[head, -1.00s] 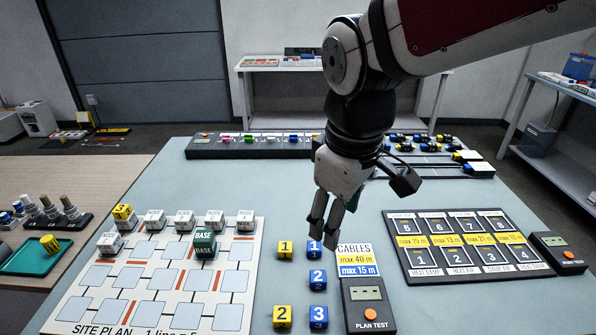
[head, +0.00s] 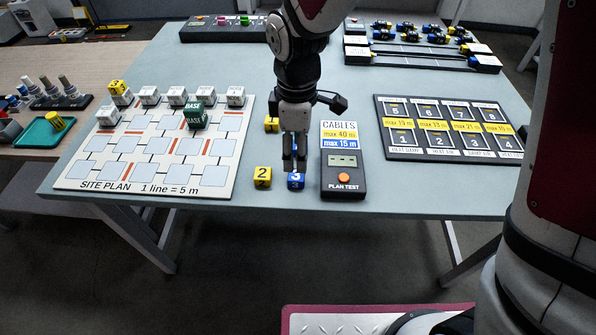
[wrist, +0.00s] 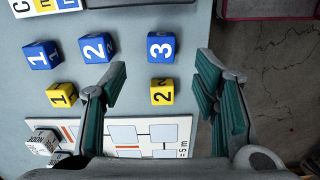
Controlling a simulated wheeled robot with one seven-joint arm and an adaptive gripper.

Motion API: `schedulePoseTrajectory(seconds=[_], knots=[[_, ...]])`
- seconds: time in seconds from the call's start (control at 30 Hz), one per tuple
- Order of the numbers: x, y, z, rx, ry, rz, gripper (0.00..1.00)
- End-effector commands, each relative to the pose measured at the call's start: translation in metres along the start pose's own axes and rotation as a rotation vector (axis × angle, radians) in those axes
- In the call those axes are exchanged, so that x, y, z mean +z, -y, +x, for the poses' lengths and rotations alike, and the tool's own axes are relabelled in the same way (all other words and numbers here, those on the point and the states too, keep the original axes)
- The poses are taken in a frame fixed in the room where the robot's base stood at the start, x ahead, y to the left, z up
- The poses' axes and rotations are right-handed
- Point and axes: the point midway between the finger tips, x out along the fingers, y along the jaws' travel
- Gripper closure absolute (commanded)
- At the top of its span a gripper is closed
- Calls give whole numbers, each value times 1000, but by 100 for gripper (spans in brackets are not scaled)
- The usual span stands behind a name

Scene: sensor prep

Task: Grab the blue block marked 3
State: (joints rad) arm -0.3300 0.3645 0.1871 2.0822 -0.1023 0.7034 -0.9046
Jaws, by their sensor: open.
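The blue block marked 3 (head: 296,181) stands on the table near its front edge, just left of the plan tester. It also shows in the wrist view (wrist: 161,47), upper middle, beyond the fingertips and between their lines. My gripper (head: 294,163) is right above and behind the block in the head view, pointing down. In the wrist view my gripper (wrist: 160,85) is open and empty, its green-padded fingers wide apart. The yellow block marked 2 (wrist: 162,92) shows between the fingers, below them on the table. The blue block marked 2 (wrist: 97,47) stands left of the 3.
A blue block marked 1 (wrist: 42,55) and a yellow block marked 1 (wrist: 62,95) stand nearby. The plan tester (head: 343,178) is close on the right. The site plan board (head: 150,187) lies left. The table's front edge is close to the block.

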Motion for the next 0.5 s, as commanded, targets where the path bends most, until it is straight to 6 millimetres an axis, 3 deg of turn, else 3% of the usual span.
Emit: schedulePoseTrajectory(seconds=[0.1,0.37,0.5], knots=[[0,0,18,-3,2,1,45],[1,1,36,-1,1,0,45],[2,2,57,-4,3,1,45]])
